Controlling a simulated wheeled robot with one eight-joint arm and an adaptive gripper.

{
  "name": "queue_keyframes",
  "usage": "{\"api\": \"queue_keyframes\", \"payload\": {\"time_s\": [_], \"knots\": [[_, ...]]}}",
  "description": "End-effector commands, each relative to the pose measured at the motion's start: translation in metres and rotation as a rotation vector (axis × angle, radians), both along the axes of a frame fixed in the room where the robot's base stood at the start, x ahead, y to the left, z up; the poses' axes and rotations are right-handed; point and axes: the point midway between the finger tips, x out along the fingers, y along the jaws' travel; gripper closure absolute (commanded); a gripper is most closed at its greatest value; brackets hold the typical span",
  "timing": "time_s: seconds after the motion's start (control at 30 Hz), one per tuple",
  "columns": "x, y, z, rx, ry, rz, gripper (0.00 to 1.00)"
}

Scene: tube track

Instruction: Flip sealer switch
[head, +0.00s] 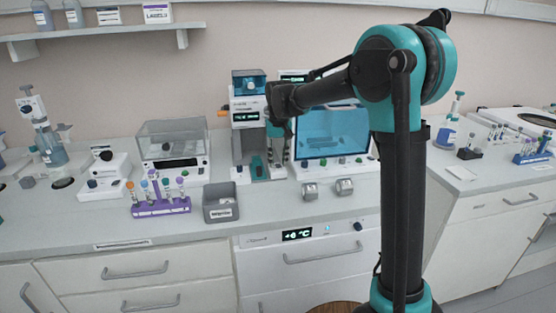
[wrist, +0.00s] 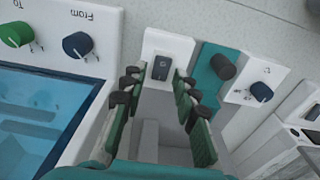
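A small black rocker switch (wrist: 162,67) is set in a white panel (wrist: 166,45) in the wrist view. My gripper (wrist: 160,84) is open, with one green-padded finger on each side of the switch's line in the picture. Nothing is between the fingers, and a gap to the switch cannot be judged. In the head view my gripper (head: 279,140) points down beside a white and grey bench device (head: 245,118) with a blue top and a green display. The switch is not clearly visible in the head view; my arm covers part of that area.
A teal panel with a black knob (wrist: 222,67) and a white panel with a dark blue knob (wrist: 261,91) lie right of the switch. A blue-windowed unit (head: 331,132) stands close by.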

Motion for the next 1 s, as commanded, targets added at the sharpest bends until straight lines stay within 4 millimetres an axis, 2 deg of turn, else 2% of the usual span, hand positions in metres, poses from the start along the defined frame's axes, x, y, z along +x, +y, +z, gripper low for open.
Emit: {"api": "queue_keyframes", "payload": {"time_s": [0.3, 0.47, 0.8, 1.0], "knots": [[0.0, 0.0, 0.0, 0.0, 0.0, 0.0, 0.62], [-0.001, 0.0, 0.011, 0.0, 0.0, 0.0, 0.62], [-0.005, -0.001, 0.077, 0.0, 0.0, 0.0, 0.62], [-0.007, -0.002, 0.107, 0.0, 0.0, 0.0, 0.62]]}}
